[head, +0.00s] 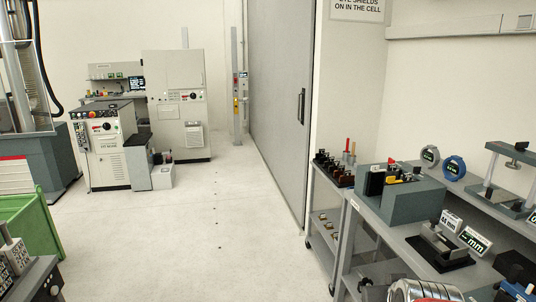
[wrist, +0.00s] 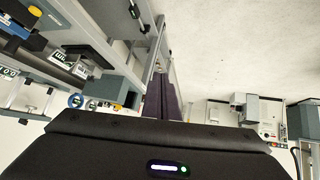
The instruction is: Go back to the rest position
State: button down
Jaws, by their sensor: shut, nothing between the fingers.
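My gripper (wrist: 166,85) shows in the wrist view, where its dark fingers stand together above the black gripper body at the bottom edge. The fingers are shut, with nothing seen between them. The gripper body carries a small lit status light. The wrist picture is upside down, with the bench at the upper left and the pale floor at the upper right. My gripper does not show clearly in the head view.
A grey bench (head: 398,232) with gauges and fixtures runs along the right. A small trolley (head: 322,236) stands beside the grey sliding door (head: 280,105). White cabinets (head: 178,95) stand at the back. A green crate (head: 30,228) is at left. The middle floor (head: 185,230) is clear.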

jog(key=s+a+r+g+y, duration=0.1)
jog(key=s+a, duration=0.4)
jog(key=s, duration=0.2)
jog(key=s+a+r+n+g+y, duration=0.1)
jog(key=s+a+g, duration=0.1)
jog(key=s+a, duration=0.3)
jog(key=s, duration=0.2)
jog(key=shift+s+r, duration=0.25)
jog(key=shift+s, duration=0.05)
